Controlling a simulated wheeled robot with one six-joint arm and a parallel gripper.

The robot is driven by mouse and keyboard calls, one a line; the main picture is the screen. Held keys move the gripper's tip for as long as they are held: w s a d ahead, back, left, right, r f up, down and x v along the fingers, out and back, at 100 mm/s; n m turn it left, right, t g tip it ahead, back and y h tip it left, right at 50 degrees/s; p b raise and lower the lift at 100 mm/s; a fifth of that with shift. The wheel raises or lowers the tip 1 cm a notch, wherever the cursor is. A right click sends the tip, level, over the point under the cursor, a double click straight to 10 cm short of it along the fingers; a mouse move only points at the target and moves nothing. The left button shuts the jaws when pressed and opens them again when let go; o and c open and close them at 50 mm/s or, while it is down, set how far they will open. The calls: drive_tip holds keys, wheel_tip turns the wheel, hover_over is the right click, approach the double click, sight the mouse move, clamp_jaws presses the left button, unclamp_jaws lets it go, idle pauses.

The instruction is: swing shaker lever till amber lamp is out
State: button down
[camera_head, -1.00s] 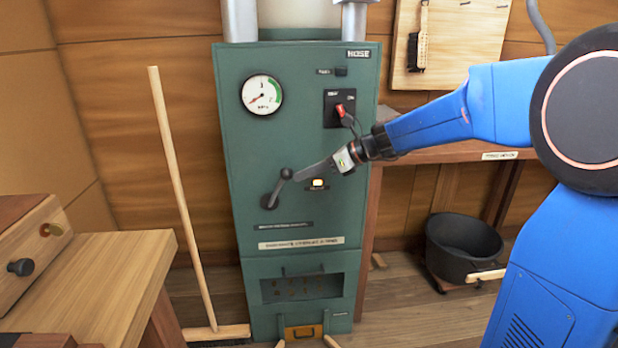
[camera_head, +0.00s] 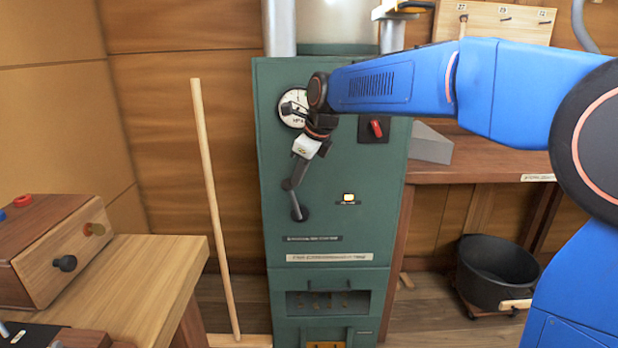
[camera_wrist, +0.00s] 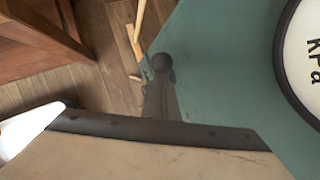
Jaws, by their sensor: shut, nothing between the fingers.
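The shaker lever (camera_head: 298,205) is a short dark arm on the front of the green cabinet (camera_head: 383,230), leaning up and to the left from its lower end. The amber lamp (camera_head: 348,198) on the cabinet, right of the lever, is lit. My gripper (camera_head: 291,178) is shut and empty, reaching down to the lever's upper end; whether they touch is unclear. In the wrist view a dark rounded lever end (camera_wrist: 162,63) shows beyond a dark bar and a large beige surface close to the lens, which hide much of the view.
A pressure gauge (camera_head: 291,108) is partly behind my wrist. A red switch (camera_head: 376,127) is right of it. A broom (camera_head: 213,200) leans left of the cabinet; a wooden bench (camera_head: 150,262) stands nearer left. A black tub (camera_head: 492,272) is at right.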

drive_tip(key=shift+w+a+f, duration=0.1)
drive_tip(key=shift+a+f, duration=0.1)
drive_tip(key=shift+a, duration=1)
drive_tip(key=shift+a+f, duration=0.2)
drive_tip(key=shift+a, duration=0.95)
